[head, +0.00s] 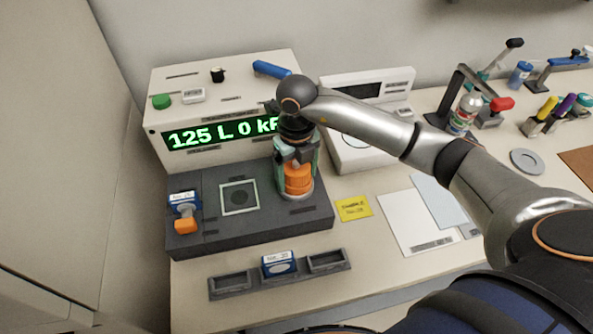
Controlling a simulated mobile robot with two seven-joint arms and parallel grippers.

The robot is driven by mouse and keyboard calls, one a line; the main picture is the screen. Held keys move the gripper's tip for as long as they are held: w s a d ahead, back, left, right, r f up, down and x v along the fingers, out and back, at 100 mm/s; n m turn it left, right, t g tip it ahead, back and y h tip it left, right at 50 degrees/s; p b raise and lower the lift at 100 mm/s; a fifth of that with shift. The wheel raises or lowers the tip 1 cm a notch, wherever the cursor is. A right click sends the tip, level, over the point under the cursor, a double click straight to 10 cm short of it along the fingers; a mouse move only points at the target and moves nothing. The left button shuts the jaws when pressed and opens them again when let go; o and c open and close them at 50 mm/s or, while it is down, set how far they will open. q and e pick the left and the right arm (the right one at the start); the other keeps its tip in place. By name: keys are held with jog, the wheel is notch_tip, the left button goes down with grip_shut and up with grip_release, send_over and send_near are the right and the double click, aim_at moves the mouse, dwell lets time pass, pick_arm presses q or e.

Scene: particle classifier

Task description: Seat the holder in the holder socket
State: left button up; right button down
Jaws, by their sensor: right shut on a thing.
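My right gripper (297,151) points down over the right part of the dark machine base (255,225). It is shut on an orange ribbed piece (298,179), which looks like the holder, with greenish clear parts around it. A pale ring shows at the foot of the orange piece, at the base top, where the holder socket seems to be. The gripper and the piece cover the socket, so I cannot tell whether the piece is fully down in it. The piece looks about upright. My left gripper is not in view.
A machine housing with a green display (220,133) stands behind the base. A square plate (239,197) and a blue-labelled box (183,202) are to the left. A slotted tray (232,285) lies in front. A yellow note (354,208) and white paper (415,222) lie right.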

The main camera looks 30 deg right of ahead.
jog(key=shift+c, duration=1.2)
grip_release()
jog(key=shift+f, duration=0.15)
jog(key=shift+o, duration=1.2)
jog(key=shift+r, duration=0.45)
notch_tip(320, 180, up, 12)
jog(key=shift+f, duration=0.2)
